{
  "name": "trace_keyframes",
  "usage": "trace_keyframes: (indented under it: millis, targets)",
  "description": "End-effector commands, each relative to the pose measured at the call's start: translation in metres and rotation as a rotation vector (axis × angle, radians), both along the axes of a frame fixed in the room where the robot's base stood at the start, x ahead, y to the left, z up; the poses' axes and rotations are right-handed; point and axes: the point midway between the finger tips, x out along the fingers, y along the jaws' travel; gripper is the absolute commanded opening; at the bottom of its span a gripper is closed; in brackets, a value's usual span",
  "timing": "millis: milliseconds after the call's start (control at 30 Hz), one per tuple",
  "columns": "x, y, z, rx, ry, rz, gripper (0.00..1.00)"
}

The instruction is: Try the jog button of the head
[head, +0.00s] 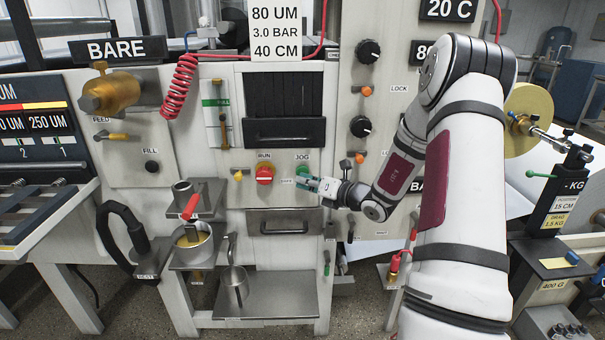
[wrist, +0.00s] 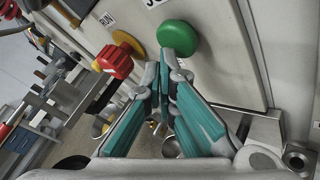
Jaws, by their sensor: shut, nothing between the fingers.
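The green jog button (wrist: 178,36) is a round knob on the pale machine panel, and in the wrist view it lies right at my fingertips. In the head view the JOG label (head: 302,156) sits above it, and the button (head: 303,171) is partly hidden behind my gripper (head: 308,182). My gripper (wrist: 163,62) has teal finger pads and is shut with nothing between the fingers. One fingertip overlaps the lower edge of the green button in the wrist view; I cannot tell if it touches or presses it.
Left of the jog button is the red RUN knob (head: 264,174) with a yellow part (head: 238,175) beside it. Below is a drawer handle (head: 284,227). A dark slotted window (head: 284,95) is above. A cup of tan liquid (head: 193,246) stands on a shelf at the lower left.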

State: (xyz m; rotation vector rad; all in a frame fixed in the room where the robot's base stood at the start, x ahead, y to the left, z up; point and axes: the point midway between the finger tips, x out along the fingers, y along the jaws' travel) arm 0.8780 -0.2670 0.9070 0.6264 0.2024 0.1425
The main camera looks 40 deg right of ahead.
Motion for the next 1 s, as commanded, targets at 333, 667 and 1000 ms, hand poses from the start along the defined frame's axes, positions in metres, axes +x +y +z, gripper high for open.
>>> trace_keyframes:
  millis: [333,667,1000]
  targets:
    - [0.0003,-0.0004,0.0001,0.000,0.000,0.000,0.00]
    - [0.0033,-0.0023,0.0002,-0.001,-0.001,0.000,0.00]
    - [0.0062,-0.0043,0.0002,0.000,0.000,0.000,0.00]
